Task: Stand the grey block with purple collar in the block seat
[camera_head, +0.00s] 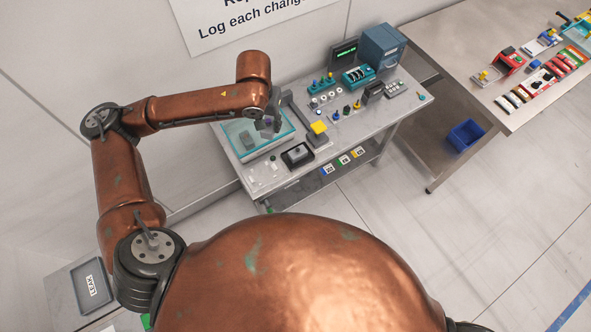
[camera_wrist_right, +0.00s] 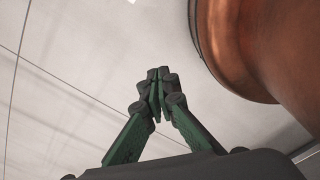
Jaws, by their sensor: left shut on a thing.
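My left gripper (camera_head: 270,124) is small in the head view, above the right part of a teal-rimmed tray on the bench. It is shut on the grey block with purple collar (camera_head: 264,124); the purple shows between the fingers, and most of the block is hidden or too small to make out. A dark square fixture with a pale middle (camera_head: 297,154), possibly the block seat, is on the bench right of and nearer than the gripper. My right gripper (camera_wrist_right: 158,88) shows in the right wrist view with its fingertips together and nothing between them.
Several knobs, a teal device (camera_head: 357,76) and a blue box (camera_head: 381,46) fill the bench's back and right.

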